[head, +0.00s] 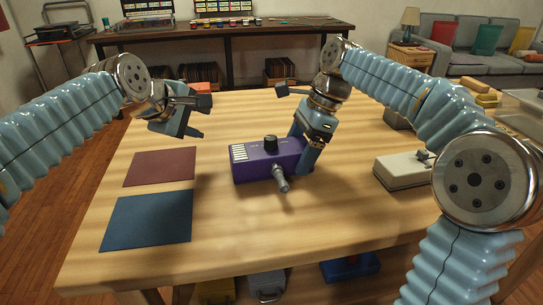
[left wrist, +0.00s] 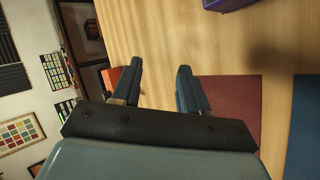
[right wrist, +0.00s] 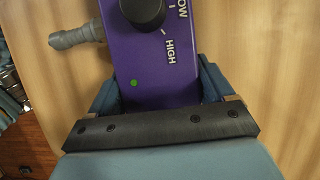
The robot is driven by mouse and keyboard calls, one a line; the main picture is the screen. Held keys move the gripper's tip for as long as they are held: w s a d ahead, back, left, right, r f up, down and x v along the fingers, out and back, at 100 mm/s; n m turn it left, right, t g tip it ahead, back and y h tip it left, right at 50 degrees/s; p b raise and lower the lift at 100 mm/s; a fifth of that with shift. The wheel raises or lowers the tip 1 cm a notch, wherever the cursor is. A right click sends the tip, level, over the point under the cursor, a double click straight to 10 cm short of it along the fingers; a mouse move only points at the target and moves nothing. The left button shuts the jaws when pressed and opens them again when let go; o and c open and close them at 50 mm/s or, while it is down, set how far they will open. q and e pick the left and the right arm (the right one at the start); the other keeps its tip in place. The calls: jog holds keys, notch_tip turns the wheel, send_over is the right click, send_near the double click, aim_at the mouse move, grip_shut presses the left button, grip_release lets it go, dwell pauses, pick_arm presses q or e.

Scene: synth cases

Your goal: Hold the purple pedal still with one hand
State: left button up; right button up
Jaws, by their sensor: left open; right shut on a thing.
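The purple pedal (head: 254,167) lies on the wooden table, with a black knob on top and a grey plug (head: 281,180) in its near side. In the right wrist view the pedal (right wrist: 165,70) sits between the two fingers, with "LOW", "HIGH" and a green dot visible. My right gripper (head: 303,150) is shut on the pedal's right end. My left gripper (head: 200,118) is open and empty above the table's left side, apart from the pedal. In the left wrist view its fingers (left wrist: 158,85) are spread, and a corner of the pedal (left wrist: 228,4) shows at the top.
A maroon mat (head: 160,168) and a blue mat (head: 148,219) lie on the left of the table (head: 250,231). A pale grey device (head: 402,171) stands to the right of the pedal. The table's front middle is clear.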

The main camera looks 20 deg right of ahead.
pick_arm(q)
jog(key=s+d+r+m+g, duration=0.1)
jog(key=s+d+m, duration=0.1)
jog(key=s+d, duration=0.35)
jog(key=s+d+r+m+g, duration=0.1)
jog(key=s+d+m+g, duration=0.15)
jog(key=s, duration=0.55)
jog(key=m+t+y, duration=0.3)
jog(key=m+y, duration=0.3)
send_near(283, 181)
jog(key=shift+x, duration=4.65)
jog(key=shift+w, duration=0.15)
grip_shut()
jog(key=shift+s+a, duration=0.2)
jog(key=shift+s, duration=0.8)
jog(key=shift+s+a, duration=0.15)
jog(key=shift+s, duration=0.85)
